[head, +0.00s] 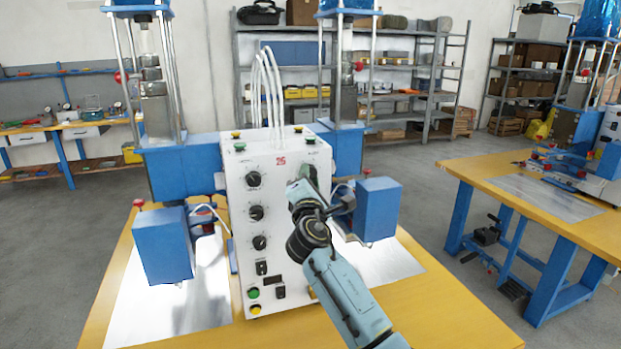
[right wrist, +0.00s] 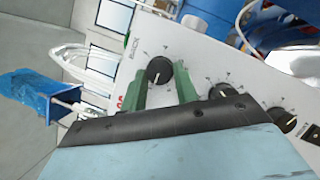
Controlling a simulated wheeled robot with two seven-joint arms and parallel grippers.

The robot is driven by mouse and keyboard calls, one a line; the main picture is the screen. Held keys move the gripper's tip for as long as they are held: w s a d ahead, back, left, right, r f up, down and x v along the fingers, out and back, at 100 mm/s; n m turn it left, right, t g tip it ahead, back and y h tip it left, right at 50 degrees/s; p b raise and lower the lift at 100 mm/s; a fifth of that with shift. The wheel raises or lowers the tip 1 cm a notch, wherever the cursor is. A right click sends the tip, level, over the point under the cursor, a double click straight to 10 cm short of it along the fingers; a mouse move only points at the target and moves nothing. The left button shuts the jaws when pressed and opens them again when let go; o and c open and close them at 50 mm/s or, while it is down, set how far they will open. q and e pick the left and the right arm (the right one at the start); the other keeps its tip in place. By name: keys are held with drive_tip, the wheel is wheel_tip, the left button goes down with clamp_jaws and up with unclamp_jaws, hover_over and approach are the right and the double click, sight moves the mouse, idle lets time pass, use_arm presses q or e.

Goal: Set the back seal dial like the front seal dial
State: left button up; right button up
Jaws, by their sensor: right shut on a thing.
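The white control box (head: 280,200) stands upright on the yellow table in the head view. Its left column has three black dials: top (head: 253,179), middle (head: 257,212) and lower (head: 259,242). Their labels are too small to read. My right gripper (head: 305,183) covers the upper right of the panel. In the right wrist view, its green fingers are shut around a black back dial (right wrist: 159,70), under the word BACK. A pale pointer mark shows on this dial. Two more dials (right wrist: 222,91) (right wrist: 282,119) lie further along that column. My left gripper is out of view.
Blue blocks flank the box, left (head: 163,245) and right (head: 377,209), close to my right arm. White hoses (head: 268,90) rise from behind the box top. The yellow table (head: 440,310) is clear at front right. Another workbench (head: 500,168) stands at the right.

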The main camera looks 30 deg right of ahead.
drive_tip(key=shift+r+m+g+y+p, duration=0.2)
drive_tip(key=shift+m+g+y+p, duration=0.35)
drive_tip(key=shift+m+p, duration=1.15)
drive_tip(key=shift+r+m+g+y+p, duration=0.2)
drive_tip(key=shift+m+g+p, duration=0.8)
drive_tip(key=shift+m, duration=1.25)
drive_tip(key=shift+r+m+g+y+p, duration=0.15)
drive_tip(key=shift+m+g+y+p, duration=0.35)
drive_tip(key=shift+m+p, duration=1.3)
drive_tip(key=shift+m, duration=0.25)
drive_tip(key=o, duration=1)
drive_tip(key=shift+c, duration=0.2)
drive_tip(key=b+v, duration=0.1)
drive_tip(key=v, duration=1.2)
drive_tip(key=shift+s+b, duration=0.2)
drive_tip(key=shift+b, duration=0.15)
